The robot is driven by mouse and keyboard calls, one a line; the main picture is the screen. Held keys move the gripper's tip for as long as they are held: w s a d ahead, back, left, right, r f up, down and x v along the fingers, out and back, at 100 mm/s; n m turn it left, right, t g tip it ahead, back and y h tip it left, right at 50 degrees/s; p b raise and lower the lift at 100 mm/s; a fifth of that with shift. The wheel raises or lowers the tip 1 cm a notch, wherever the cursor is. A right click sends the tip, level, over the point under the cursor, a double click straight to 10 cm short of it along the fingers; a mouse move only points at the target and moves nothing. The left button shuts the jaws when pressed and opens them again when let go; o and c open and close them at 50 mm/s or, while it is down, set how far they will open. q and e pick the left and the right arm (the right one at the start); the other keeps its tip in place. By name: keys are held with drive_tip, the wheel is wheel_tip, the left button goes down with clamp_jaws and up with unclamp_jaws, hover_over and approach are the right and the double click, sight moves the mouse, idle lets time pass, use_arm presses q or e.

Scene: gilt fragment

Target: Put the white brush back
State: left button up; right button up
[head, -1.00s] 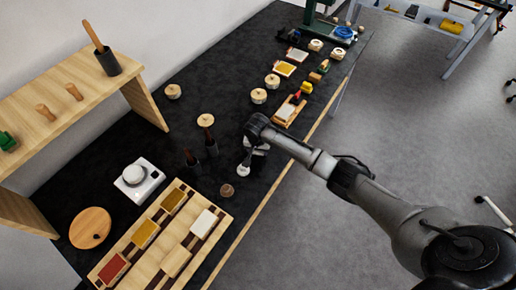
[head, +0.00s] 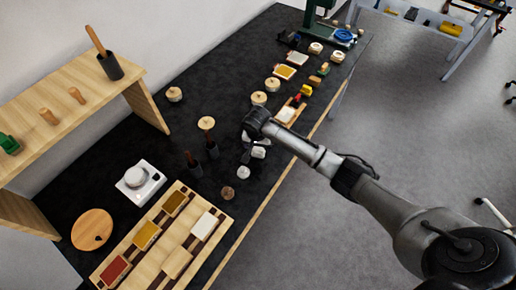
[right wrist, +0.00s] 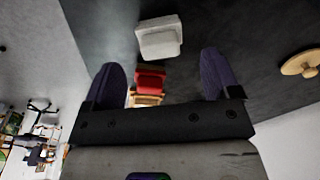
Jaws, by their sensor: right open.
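My right gripper (head: 246,155) is over the middle of the black table in the head view, pointing down. Its two dark fingers are spread and empty in the right wrist view (right wrist: 164,80). A small white block-like thing (head: 258,152) lies just right of it; I cannot tell for sure that this is the white brush. Another small white piece (head: 243,172) lies just below the fingers. In the right wrist view a white block (right wrist: 158,37) lies beyond the fingers, apart from them. My left gripper is not in view.
A wooden tray (head: 152,262) with coloured blocks lies at the front. A white device (head: 139,182), a round wooden board (head: 92,229) and two dark upright items (head: 194,167) stand nearby. A wooden shelf (head: 70,75) is at the left. Several small items line the far table.

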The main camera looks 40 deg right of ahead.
sight(257, 155)
wheel_tip(257, 155, up, 6)
drive_tip(key=s+a+f+n, duration=0.2)
drive_tip(key=s+a, duration=0.1)
drive_tip(key=s, duration=0.1)
drive_tip(key=s+a+f+n, duration=0.2)
drive_tip(key=s+a+f, duration=0.1)
drive_tip(key=s+a, duration=0.1)
drive_tip(key=s+a+f+n+t+y, duration=0.1)
drive_tip(key=s+a+f+n, duration=0.1)
drive_tip(key=s, duration=0.4)
drive_tip(key=shift+s+a+f+n, duration=0.1)
drive_tip(key=shift+a+f+n, duration=0.05)
drive_tip(key=shift+a, duration=0.3)
drive_tip(key=shift+s+a+f+n, duration=0.1)
drive_tip(key=shift+a+f+n, duration=0.05)
drive_tip(key=shift+a, duration=0.25)
drive_tip(key=s+a+r+n+t, duration=0.1)
drive_tip(key=s+r+n, duration=0.1)
drive_tip(key=s, duration=0.8)
drive_tip(key=s+a+r+n, duration=0.1)
drive_tip(key=s+r+n, duration=0.1)
drive_tip(key=s, duration=0.7)
drive_tip(key=shift+s+n+t, duration=0.35)
drive_tip(key=shift+n+t, duration=0.05)
drive_tip(key=shift+n, duration=0.5)
